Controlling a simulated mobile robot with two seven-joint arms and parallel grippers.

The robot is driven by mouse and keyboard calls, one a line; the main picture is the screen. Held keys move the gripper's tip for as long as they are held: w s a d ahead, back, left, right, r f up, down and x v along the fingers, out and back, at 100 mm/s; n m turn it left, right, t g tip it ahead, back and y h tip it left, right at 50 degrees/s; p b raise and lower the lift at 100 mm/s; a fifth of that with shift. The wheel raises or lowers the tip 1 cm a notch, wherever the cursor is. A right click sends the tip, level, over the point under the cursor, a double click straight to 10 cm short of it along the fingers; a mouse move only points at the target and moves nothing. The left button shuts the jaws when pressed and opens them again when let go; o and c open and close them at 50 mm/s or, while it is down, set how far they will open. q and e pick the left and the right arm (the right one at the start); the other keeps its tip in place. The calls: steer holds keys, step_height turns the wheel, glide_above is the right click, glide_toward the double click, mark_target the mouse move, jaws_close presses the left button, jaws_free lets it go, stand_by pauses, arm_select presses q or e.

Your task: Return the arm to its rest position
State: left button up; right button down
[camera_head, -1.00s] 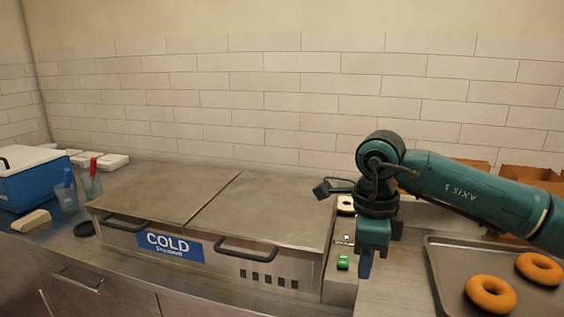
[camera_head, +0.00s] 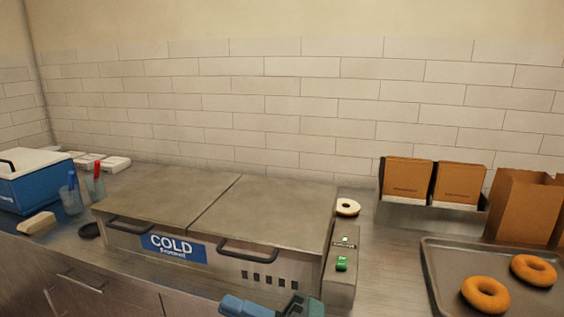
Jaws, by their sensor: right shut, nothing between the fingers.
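The kettle has two closed lids with black handles and a blue label reading COLD. To its right is a control box with a green lit switch (camera_head: 342,263). My left gripper is not in view.
A tray (camera_head: 432,272) with two bagels lies at the right. Cardboard boxes in a metal holder (camera_head: 455,218) and a brown bag (camera_head: 522,207) stand behind it. A pale ring (camera_head: 347,207) lies behind the control box. A blue cooler (camera_head: 38,182) and cups are at the left.

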steer(key=w+d+f+m+t+h, duration=0.1)
steer(key=d+f+m+t+h, duration=0.6)
steer(key=m, duration=0.5)
steer(key=w+d+f+m+t+h, duration=0.2)
steer(key=d+f+m+t+h, duration=0.4)
steer(key=f+m, duration=0.45)
steer(key=s+d+f+m+g+h, duration=0.2)
steer(key=s+d+f+m+h, duration=0.1)
steer(key=s+f, duration=0.3)
steer(key=s+d+f+m+g+h+p, duration=0.1)
steer(key=s+d+f+m+g+h, duration=0.2)
steer(key=s+d+f+m, duration=0.1)
step_height(320, 180, down, 3)
steer(key=shift+s+r+m+g, duration=0.15)
steer(key=shift+s+m+g, duration=0.15)
steer(key=shift+s+m, duration=0.65)
